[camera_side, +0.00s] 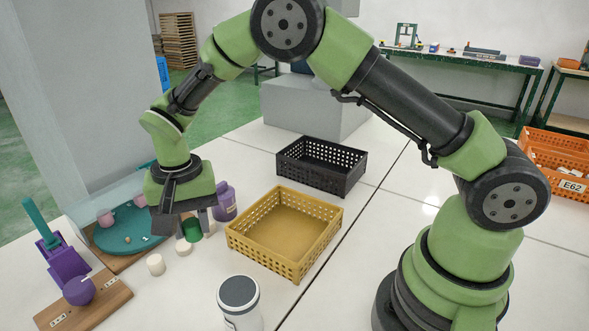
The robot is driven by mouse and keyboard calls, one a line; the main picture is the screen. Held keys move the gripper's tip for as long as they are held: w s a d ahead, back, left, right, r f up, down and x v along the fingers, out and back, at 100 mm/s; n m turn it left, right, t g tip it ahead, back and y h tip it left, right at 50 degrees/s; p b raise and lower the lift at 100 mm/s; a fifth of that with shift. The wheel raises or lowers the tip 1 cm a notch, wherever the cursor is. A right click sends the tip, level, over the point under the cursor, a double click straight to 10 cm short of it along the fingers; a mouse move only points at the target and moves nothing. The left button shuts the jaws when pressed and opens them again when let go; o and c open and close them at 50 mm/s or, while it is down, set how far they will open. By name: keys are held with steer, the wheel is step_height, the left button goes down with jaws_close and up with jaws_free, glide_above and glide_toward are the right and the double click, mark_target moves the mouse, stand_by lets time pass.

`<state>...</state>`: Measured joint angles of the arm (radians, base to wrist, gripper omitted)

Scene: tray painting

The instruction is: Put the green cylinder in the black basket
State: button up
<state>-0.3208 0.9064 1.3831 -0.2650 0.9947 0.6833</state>
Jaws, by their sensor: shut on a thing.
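The green cylinder (192,230) is between the fingers of my gripper (193,226), which is shut on it. My gripper points down, left of the yellow basket. The fingers and the gripper body hide part of the cylinder. I cannot tell whether its base touches the table or is slightly above it. The black basket (341,190) stands empty behind the yellow basket, to the right of my gripper.
The empty yellow basket (256,258) lies between my gripper and my base. White cylinders (156,264) stand close by. A purple bottle (226,205), a teal round tray (110,238), a purple device on a wooden board (112,304) and a white jar (238,315) stand around.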

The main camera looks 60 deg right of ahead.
steer(key=w+d+m, duration=0.3)
steer(key=d+m, duration=0.2)
steer(key=d, duration=0.7)
steer(key=m, duration=1.3)
glide_above(341, 169)
steer(key=s+a, duration=0.2)
steer(key=a, duration=0.3)
steer(key=f, duration=0.5)
steer(key=shift+s+a, duration=0.1)
steer(key=shift+s, duration=0.1)
steer(key=shift+f, duration=2.25)
steer(key=shift+f, duration=0.1)
steer(key=o, duration=0.6)
